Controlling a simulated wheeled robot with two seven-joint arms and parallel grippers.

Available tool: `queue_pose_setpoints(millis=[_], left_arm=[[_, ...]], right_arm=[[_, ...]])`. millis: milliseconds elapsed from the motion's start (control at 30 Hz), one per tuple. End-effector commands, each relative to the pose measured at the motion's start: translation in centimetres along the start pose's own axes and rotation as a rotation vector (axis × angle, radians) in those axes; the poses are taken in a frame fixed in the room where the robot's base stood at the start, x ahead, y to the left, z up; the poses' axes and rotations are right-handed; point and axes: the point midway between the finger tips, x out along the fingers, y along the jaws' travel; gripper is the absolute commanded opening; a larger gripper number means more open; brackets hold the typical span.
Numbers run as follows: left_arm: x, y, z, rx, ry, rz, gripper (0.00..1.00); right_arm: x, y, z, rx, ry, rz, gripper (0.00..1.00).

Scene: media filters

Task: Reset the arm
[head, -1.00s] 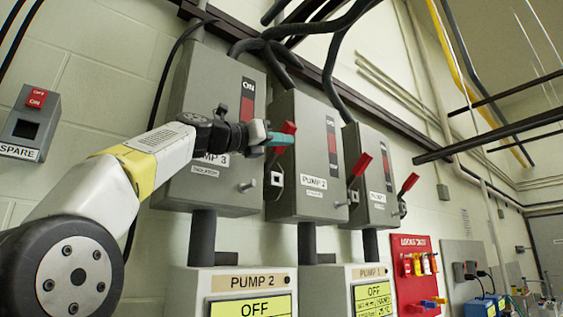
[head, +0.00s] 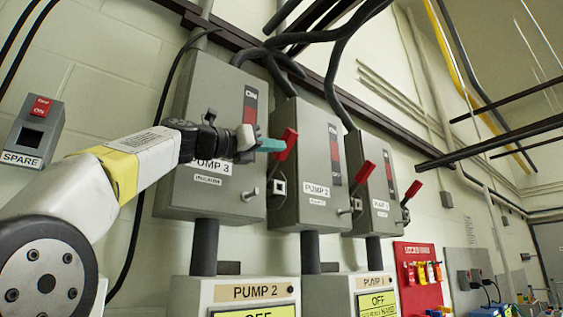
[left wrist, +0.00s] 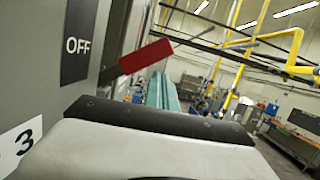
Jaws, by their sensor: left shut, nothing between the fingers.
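My left arm comes in from the left in the head view. Its gripper (head: 270,145) is shut and empty, its teal fingertips in front of the PUMP 3 box (head: 212,140), close to that box's red lever (head: 285,144). I cannot tell whether they touch. In the left wrist view the teal fingers (left wrist: 162,92) lie together, just below the red lever (left wrist: 145,56), with an OFF label (left wrist: 78,44) to its left. The levers of the PUMP 2 box (head: 365,173) and the PUMP 1 box (head: 412,191) also tilt up and right. My right gripper is not seen.
A SPARE switch box (head: 33,133) is on the wall at left. PUMP 2 (head: 245,292) and PUMP 1 (head: 372,283) panels stand below the boxes. A red lockout board (head: 418,275) hangs at lower right. Black cables run above the boxes.

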Motion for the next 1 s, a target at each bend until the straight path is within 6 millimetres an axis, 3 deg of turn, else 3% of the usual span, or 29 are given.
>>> queue_pose_setpoints(millis=[200, 433, 567, 667, 767, 1000], left_arm=[[-3.4, 0.1, 0.0, 0.0, 0.001, 0.003, 0.0], [-4.4, 0.1, -0.2, 0.005, 0.003, 0.003, 0.0], [-4.8, 0.5, -2.8, 0.116, 0.069, 0.033, 0.0], [-5.9, 1.2, -7.6, 0.325, 0.196, 0.064, 0.0], [-8.2, 1.8, -14.2, 0.603, 0.374, 0.059, 0.0], [-17.1, 1.4, -30.5, 1.263, 0.794, -0.205, 0.0]], right_arm=[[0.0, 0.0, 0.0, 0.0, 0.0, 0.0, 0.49], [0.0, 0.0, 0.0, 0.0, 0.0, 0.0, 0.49], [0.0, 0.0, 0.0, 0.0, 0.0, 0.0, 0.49], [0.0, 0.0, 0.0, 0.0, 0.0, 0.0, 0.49], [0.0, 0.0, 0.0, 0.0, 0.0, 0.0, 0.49], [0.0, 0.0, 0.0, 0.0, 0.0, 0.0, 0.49]])
